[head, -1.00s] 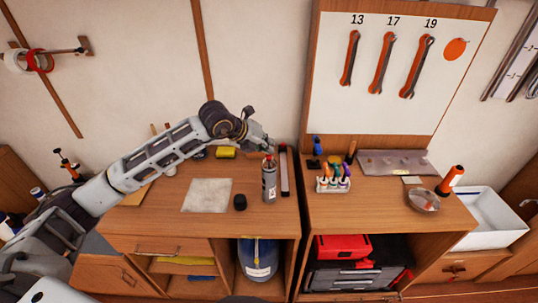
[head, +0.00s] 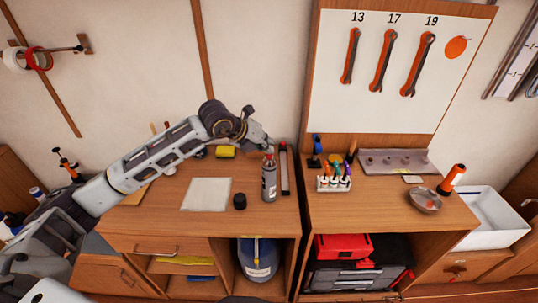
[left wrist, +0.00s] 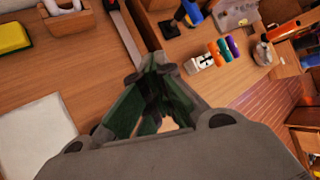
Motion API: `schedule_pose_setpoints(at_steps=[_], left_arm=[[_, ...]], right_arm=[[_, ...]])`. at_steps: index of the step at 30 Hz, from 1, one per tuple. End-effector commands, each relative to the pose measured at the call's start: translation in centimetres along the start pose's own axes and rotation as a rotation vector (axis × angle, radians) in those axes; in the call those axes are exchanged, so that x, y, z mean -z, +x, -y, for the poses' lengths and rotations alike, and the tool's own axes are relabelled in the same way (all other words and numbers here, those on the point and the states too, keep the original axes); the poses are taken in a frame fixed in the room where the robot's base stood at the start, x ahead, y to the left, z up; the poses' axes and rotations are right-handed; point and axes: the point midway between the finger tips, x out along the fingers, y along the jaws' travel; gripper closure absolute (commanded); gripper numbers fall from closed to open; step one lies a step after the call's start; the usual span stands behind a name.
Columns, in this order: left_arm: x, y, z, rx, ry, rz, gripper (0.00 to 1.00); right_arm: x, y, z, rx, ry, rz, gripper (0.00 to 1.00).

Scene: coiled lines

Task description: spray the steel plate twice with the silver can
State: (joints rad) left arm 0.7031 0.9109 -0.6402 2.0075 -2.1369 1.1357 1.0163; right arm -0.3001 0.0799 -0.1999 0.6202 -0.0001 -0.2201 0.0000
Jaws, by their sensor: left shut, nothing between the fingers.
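The silver can (head: 269,182) stands upright on the left bench, with a red and dark top. The steel plate (head: 206,194) is a pale, flat square lying on the bench to the left of the can; it also shows at the lower left of the left wrist view (left wrist: 35,135). A small black cap (head: 239,201) sits between them. My left gripper (head: 267,145) is just behind and above the can's top in the head view. In the left wrist view its fingers (left wrist: 158,68) are shut and empty; I cannot make out the can there. My right gripper is not in view.
The bench front by the plate is clear.

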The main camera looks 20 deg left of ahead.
Motion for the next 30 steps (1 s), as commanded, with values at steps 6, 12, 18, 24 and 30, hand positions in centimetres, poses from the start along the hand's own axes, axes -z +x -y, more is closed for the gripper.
schedule_pose_setpoints(at_steps=[6, 12, 18, 24, 30], left_arm=[[0.27, 0.24, -0.17, -0.002, 0.000, -0.004, 1.00], [0.31, 0.25, -0.19, -0.003, -0.001, -0.006, 1.00], [0.24, 0.17, -0.12, -0.003, -0.001, -0.006, 1.00], [-0.04, -0.18, 0.17, -0.002, -0.001, -0.005, 1.00], [-0.16, -0.31, 0.26, -0.001, -0.001, -0.004, 1.00]], right_arm=[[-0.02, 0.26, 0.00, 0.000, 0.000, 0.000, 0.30], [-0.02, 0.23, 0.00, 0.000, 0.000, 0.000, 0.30], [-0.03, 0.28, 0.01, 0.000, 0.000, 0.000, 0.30], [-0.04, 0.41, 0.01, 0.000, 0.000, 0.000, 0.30], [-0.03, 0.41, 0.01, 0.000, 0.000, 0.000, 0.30]])
